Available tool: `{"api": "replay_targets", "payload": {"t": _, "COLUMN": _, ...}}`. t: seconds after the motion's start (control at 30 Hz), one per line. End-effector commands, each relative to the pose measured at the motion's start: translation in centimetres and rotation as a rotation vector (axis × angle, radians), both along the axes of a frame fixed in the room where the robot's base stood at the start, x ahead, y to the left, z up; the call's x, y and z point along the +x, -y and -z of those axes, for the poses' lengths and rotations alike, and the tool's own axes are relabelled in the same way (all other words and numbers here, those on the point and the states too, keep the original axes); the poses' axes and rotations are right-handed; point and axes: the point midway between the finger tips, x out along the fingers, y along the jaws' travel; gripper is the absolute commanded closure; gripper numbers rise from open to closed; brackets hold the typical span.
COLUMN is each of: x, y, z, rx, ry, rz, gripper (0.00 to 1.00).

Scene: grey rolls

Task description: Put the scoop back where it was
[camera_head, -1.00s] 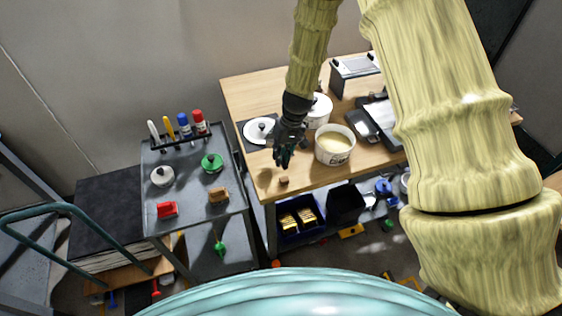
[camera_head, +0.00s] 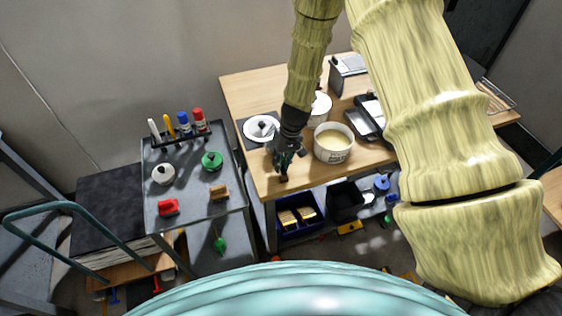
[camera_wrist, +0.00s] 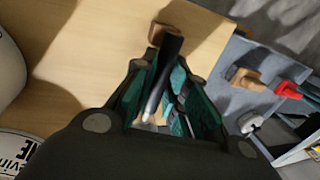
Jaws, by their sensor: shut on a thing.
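My gripper (camera_head: 283,170) is low over the front left part of the wooden table (camera_head: 247,92). In the wrist view my gripper (camera_wrist: 160,78) is shut on a dark rod with a pale metallic section, which I take to be the scoop (camera_wrist: 165,72). The scoop's far end is hidden between the fingers. A small brown block (camera_wrist: 168,33) lies just beyond the fingertips; whether the scoop touches it I cannot tell. In the head view my gripper covers most of that spot. A white tub (camera_head: 334,145) with cream-coloured contents stands to the right of my gripper.
A white lid (camera_head: 262,128) lies on a dark mat behind my gripper. Another white container (camera_head: 319,108) stands behind the tub. A grey cart (camera_head: 190,187) with bottles and red, green, white and brown items is to the left. A blue bin (camera_head: 299,222) sits below the table.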

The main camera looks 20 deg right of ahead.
Motion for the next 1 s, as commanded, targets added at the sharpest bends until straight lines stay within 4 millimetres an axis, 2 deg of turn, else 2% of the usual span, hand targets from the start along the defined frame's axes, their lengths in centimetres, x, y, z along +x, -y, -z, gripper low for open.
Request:
{"api": "replay_targets", "payload": {"t": 0.53, "x": 0.01, "y": 0.01, "z": 1.02, "rx": 0.000, "ry": 0.000, "rz": 0.000, "gripper": 1.00}}
{"api": "replay_targets", "payload": {"t": 0.57, "x": 0.00, "y": 0.01, "z": 1.03, "rx": 0.000, "ry": 0.000, "rz": 0.000, "gripper": 0.80}}
{"api": "replay_targets", "payload": {"t": 0.63, "x": -0.01, "y": 0.01, "z": 1.03, "rx": 0.000, "ry": 0.000, "rz": 0.000, "gripper": 0.67}}
{"api": "replay_targets", "payload": {"t": 0.67, "x": -0.01, "y": 0.01, "z": 1.03, "rx": 0.000, "ry": 0.000, "rz": 0.000, "gripper": 0.64}}
{"api": "replay_targets", "payload": {"t": 1.0, "x": 0.01, "y": 0.00, "z": 0.83, "rx": 0.000, "ry": 0.000, "rz": 0.000, "gripper": 0.64}}
